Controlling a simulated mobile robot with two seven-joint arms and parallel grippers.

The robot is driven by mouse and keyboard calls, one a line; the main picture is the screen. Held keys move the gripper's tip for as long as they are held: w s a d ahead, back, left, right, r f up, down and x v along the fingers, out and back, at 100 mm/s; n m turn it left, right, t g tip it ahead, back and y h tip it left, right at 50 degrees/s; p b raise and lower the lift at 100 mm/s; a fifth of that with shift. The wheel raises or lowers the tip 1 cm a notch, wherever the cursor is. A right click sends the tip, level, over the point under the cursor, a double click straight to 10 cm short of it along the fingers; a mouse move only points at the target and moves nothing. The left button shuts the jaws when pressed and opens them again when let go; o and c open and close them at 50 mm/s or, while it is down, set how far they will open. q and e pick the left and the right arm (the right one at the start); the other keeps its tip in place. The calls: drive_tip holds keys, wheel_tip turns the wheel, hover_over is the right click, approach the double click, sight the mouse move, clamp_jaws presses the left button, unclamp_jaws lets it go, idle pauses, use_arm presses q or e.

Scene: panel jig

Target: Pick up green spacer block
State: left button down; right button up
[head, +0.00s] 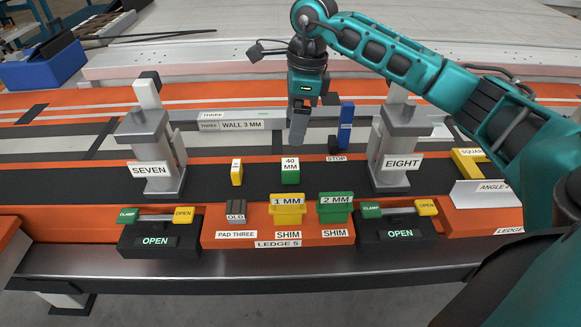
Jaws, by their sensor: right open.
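The green spacer block (290,178), with a white label reading 40 MM, stands on the dark strip between the two grey clamp towers. My right gripper (298,135) points down behind and above it, apart from it. One grey finger shows plainly and the other is mostly hidden; the gripper is open and nothing shows in it. My left gripper is not in view.
The SEVEN tower (155,150) and EIGHT tower (395,150) stand either side. A smaller yellow block (236,177) is left of the green one. The blue stop (346,128) stands behind right. Yellow (287,212) and green (335,211) shims sit in front on the orange ledge.

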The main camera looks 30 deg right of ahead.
sight(290, 164)
drive_tip(key=f, duration=0.8)
drive_tip(key=a+f, duration=0.1)
drive_tip(key=f, duration=0.3)
drive_tip(key=shift+w+f+b, duration=0.25)
drive_tip(key=shift+f+b, duration=0.05)
drive_tip(key=c, duration=1.1)
drive_tip(key=shift+r, duration=0.1)
drive_tip(key=shift+r, duration=0.1)
